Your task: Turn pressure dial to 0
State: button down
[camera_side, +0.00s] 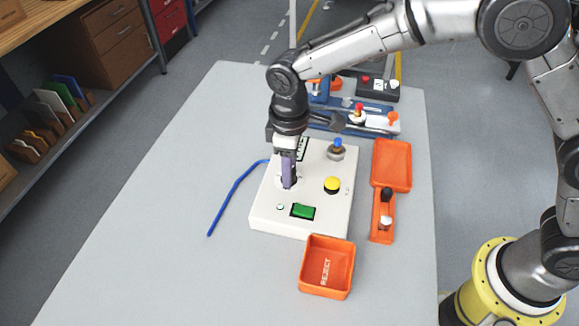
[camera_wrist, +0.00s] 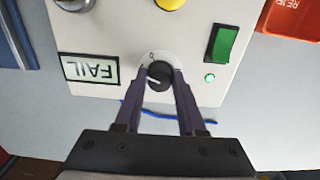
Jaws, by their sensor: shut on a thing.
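The pressure dial (camera_wrist: 158,77) is a round black knob with a white pointer line, on the white control box (camera_side: 262,208). In the wrist view its pointer lies roughly toward the left, and a printed 0 shows just above the knob. My gripper (camera_wrist: 159,88) is shut on the dial, one finger on each side of it. In the side view my gripper (camera_side: 288,184) points down onto the left part of the box and hides the dial.
An orange REJECT bin (camera_side: 343,243) stands in front.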

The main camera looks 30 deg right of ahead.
jog(key=m, duration=0.4)
jog(key=shift+m, duration=2.1)
jog(key=c, duration=0.5)
grip_release()
jog(key=shift+r, duration=0.1)
notch_tip(320, 180, up, 14)
